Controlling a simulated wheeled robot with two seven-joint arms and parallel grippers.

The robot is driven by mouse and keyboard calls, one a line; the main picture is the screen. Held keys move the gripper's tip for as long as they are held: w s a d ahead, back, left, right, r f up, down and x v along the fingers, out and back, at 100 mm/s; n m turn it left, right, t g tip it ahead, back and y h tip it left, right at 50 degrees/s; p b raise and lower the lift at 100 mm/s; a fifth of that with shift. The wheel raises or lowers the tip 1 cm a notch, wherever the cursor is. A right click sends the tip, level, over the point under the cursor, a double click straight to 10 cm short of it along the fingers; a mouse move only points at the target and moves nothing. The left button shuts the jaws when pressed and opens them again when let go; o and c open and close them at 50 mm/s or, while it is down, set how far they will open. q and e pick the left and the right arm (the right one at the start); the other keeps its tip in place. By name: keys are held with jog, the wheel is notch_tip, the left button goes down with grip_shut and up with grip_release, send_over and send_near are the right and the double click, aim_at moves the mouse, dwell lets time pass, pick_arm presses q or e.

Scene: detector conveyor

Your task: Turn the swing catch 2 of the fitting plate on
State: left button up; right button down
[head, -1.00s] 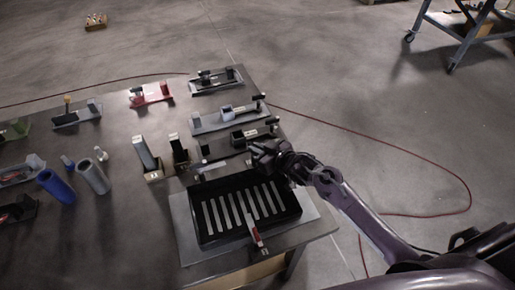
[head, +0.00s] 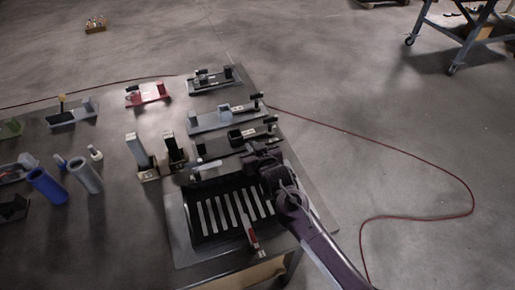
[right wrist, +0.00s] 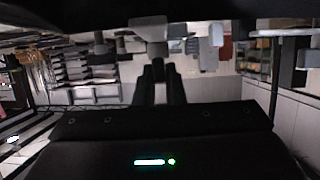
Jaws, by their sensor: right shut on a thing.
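A dark fitting plate (head: 216,148) lies near the table's right edge, with a black block and small upright parts on it. My right gripper (head: 259,150) is at the near right part of this plate, partly hiding it. In the right wrist view, the fingers (right wrist: 158,84) are close together on a small grey part (right wrist: 152,48), apparently a swing catch. I cannot read its number or tell how far it is turned. My left gripper is out of view.
A grey plate (head: 205,123) with fittings is behind. Two upright holders (head: 148,172) stand left. Blue (head: 47,186) and grey (head: 88,178) cylinders stand further left.

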jog(key=c, duration=1.5)
grip_release()
jog(key=shift+s, duration=0.15)
jog(key=shift+s+d, duration=0.1)
jog(key=shift+s, duration=0.15)
jog(key=b+v, duration=0.1)
jog(key=v, duration=0.6)
jog(key=shift+r, duration=0.1)
